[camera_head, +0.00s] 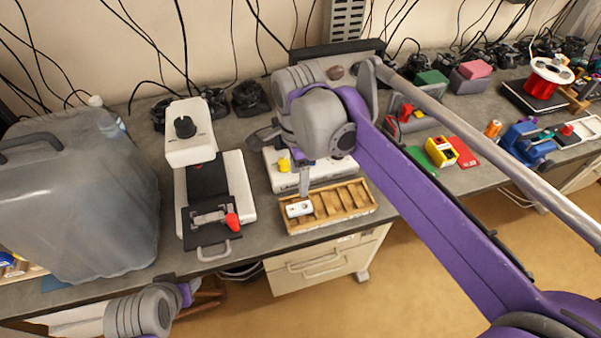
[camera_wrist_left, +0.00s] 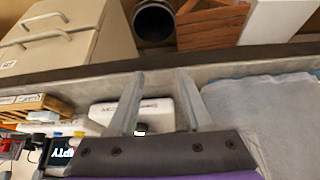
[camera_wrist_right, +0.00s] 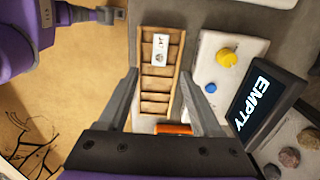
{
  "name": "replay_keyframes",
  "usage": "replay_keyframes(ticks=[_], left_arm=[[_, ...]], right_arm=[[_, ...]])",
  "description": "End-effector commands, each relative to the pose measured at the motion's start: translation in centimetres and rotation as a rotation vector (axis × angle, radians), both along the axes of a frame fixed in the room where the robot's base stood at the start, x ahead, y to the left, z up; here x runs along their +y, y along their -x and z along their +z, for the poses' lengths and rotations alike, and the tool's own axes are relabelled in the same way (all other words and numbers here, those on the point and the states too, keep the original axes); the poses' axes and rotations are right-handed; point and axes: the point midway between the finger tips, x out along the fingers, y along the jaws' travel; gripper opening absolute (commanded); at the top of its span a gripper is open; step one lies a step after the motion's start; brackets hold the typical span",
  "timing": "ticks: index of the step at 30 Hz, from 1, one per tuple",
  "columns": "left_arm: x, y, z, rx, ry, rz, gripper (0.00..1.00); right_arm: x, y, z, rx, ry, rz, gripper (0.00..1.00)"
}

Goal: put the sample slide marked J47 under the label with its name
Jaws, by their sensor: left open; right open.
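A white sample slide (camera_head: 298,209) lies in the left end of a wooden slotted rack (camera_head: 345,219). It also shows in the right wrist view (camera_wrist_right: 160,48), with dark print too small to read surely. The other visible slots look empty. My right gripper (camera_wrist_right: 158,85) is open and empty above the rack, its fingers on either side of it in the right wrist view. In the head view its wrist hides part of the bench behind the rack. My left gripper (camera_wrist_left: 160,80) is open and empty at the bench edge. Small white labels (camera_wrist_left: 30,98) show on the rack side, unreadable.
A white device with a yellow knob (camera_wrist_right: 227,58) and a screen reading EMPTY (camera_wrist_right: 262,103) stands behind the rack. A microscope-like device (camera_head: 195,165) and a large grey translucent container (camera_head: 75,195) stand to the left. Drawers (camera_head: 320,262) are below the bench.

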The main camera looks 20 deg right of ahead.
Motion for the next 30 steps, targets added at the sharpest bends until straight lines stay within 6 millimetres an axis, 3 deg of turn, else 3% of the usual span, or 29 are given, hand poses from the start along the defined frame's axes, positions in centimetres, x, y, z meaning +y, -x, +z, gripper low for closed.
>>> replay_keyframes(ticks=[4,7,15,21,30], left_arm=[[0.0,0.0,0.0,0.000,0.000,0.000,0.50],[0.0,0.0,0.0,0.000,0.000,0.000,0.50],[0.0,0.0,0.0,0.000,0.000,0.000,0.50],[0.0,0.0,0.0,0.000,0.000,0.000,0.50],[0.0,0.0,0.0,0.000,0.000,0.000,0.50]], right_arm=[[-0.5,0.8,0.0,-0.025,-0.003,0.078,0.66],[-1.5,2.4,-1.1,-0.082,-0.001,0.251,0.66],[-4.8,8.8,-7.1,-0.298,0.137,0.964,0.66],[-6.2,12.1,-10.9,-0.375,0.300,1.353,0.66],[-6.6,13.1,-12.3,-0.388,0.378,1.506,0.66]])
